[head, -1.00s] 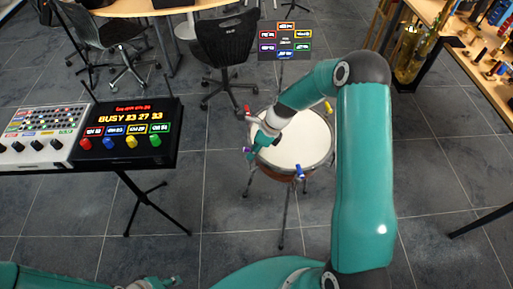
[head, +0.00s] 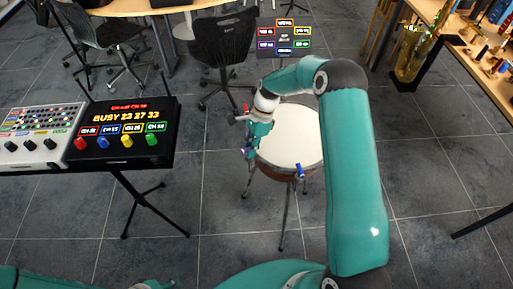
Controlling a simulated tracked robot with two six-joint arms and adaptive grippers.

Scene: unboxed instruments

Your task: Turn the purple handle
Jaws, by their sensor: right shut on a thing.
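A drum (head: 295,140) with a pale round head stands on thin legs in the middle of the head view. The purple handle (head: 245,152) is at its left rim, mostly covered by my gripper. My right gripper (head: 249,150) reaches down from above at that rim and is shut on the purple handle. A blue handle (head: 299,171) shows on the drum's front side and a red handle (head: 245,107) at its back left. My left gripper (head: 160,284) shows only in part at the bottom edge, and its jaws cannot be made out.
A black panel (head: 170,112) with coloured knobs and a grey mixer (head: 40,122) stand on a stand at the left. A small dark screen (head: 270,42) is behind the drum. A black chair (head: 225,42) stands behind, and a wooden table (head: 477,58) at the right.

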